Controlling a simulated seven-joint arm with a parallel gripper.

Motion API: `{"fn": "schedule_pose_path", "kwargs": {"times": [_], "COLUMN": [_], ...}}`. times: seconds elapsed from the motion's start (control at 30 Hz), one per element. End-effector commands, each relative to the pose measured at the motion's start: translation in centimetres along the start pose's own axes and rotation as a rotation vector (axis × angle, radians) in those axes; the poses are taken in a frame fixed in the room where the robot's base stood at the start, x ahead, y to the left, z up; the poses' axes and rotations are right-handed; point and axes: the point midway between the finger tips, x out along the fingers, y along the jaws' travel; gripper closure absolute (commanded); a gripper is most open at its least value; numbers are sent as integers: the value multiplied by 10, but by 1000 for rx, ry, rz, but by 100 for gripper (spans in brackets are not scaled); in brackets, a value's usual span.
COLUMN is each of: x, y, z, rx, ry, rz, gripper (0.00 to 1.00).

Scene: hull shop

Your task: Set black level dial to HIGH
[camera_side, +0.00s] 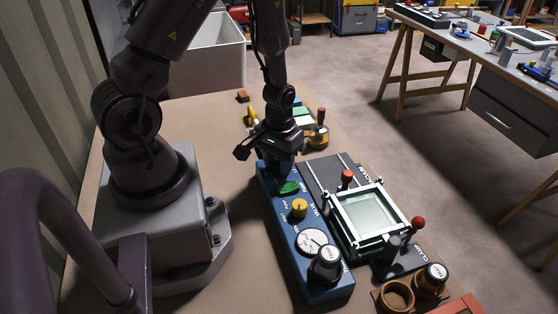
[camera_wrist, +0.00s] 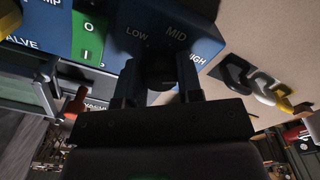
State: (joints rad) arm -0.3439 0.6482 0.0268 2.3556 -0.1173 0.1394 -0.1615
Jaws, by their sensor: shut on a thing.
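The blue control panel (camera_side: 283,225) lies in front of my arm, and its face also shows in the wrist view (camera_wrist: 200,42). The black level dial (camera_wrist: 160,70) is at the panel's far end, with LOW, MID and HIGH printed around it. My gripper (camera_wrist: 160,88) is shut on the dial, one finger on each side. In the side view my gripper (camera_side: 281,172) points down at that end and hides the dial. I cannot tell which label the dial points to. The green switch (camera_side: 289,187) is beside my gripper; it also shows in the wrist view (camera_wrist: 88,38).
A yellow knob (camera_side: 299,208), a white gauge (camera_side: 312,240) and a black-capped knob (camera_side: 327,262) stand along the panel. Right of it is a clamp frame (camera_side: 370,222) with red-knobbed levers. Small tools lie beyond my gripper. The table nearer my base is clear.

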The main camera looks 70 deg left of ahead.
Motion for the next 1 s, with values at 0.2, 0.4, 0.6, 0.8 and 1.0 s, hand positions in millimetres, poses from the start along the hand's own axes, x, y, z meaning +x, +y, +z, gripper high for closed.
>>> {"fn": "schedule_pose_path", "kwargs": {"times": [0.2, 0.4, 0.6, 0.8, 1.0], "x": [-1, -1, 0, -3, -26], "y": [0, 0, 0, 0, 0], "z": [-1, -1, 0, -1, -1], "rx": [6, 5, 4, 4, 4], "ry": [3, 3, 2, 3, 6], "rz": [0, 0, 0, 0, 2], "gripper": [90, 55, 41, 41, 41]}}
